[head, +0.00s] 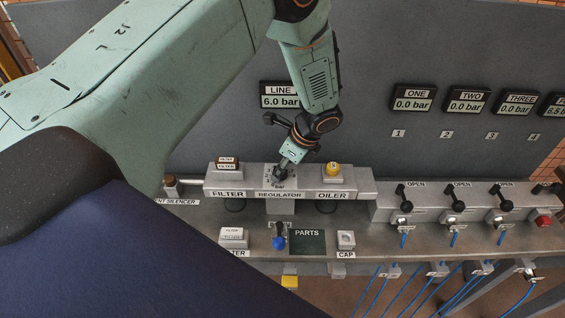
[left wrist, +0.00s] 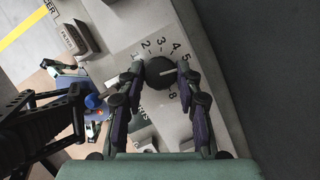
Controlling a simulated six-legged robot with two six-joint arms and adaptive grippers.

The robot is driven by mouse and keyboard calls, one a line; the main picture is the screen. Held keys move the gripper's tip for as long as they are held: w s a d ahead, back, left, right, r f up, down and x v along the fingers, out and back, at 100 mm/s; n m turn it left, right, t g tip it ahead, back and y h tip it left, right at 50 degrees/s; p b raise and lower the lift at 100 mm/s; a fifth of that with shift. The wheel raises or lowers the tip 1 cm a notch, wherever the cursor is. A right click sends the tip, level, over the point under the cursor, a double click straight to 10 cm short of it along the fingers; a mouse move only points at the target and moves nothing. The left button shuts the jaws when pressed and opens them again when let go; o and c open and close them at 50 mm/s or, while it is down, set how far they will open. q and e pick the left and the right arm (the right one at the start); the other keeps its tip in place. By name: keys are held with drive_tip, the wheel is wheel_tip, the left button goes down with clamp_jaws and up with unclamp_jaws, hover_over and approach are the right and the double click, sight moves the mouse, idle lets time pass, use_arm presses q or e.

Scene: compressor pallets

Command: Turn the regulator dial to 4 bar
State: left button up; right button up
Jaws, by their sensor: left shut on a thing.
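The regulator dial (left wrist: 162,74) is a round black knob on a pale plate with printed numbers. Its white pointer line aims to the right in the left wrist view, past the 5, toward a mark hidden behind a finger. My left gripper (left wrist: 163,80) is shut on the dial, one finger on each side. In the head view the left gripper (head: 281,173) reaches down onto the regulator block (head: 278,195) and largely hides the dial. The LINE display (head: 281,95) reads 6.0 bar.
The filter block (head: 228,178) and the oiler with its yellow cap (head: 333,169) stand close on either side. Several black-handled valves (head: 454,198) line the right. A PARTS mat (head: 307,242) and a blue knob (head: 278,243) are in front.

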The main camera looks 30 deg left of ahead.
use_arm(q)
drive_tip(key=n+g, duration=0.1)
drive_tip(key=n, duration=0.2)
drive_tip(key=shift+a+f+n, duration=0.1)
drive_tip(key=shift+f+n, duration=0.05)
drive_tip(key=shift+n, duration=0.25)
drive_tip(key=n+g+h+b, duration=0.1)
drive_tip(key=n, duration=0.3)
drive_tip(key=shift+w+g, duration=0.1)
drive_tip(key=shift+g, duration=0.3)
drive_tip(key=shift+n+b, duration=0.3)
drive_tip(key=o, duration=1.1)
drive_tip(key=shift+a, duration=0.15)
drive_tip(key=shift+o, duration=0.2)
drive_tip(key=shift+w+r+h, duration=0.1)
drive_tip(key=shift+r+h, duration=0.1)
drive_tip(key=shift+h, duration=0.1)
drive_tip(key=shift+w+d+r, duration=0.15)
drive_tip(key=shift+d+r, duration=0.1)
drive_tip(key=shift+r, duration=0.1)
drive_tip(key=v, duration=1.1)
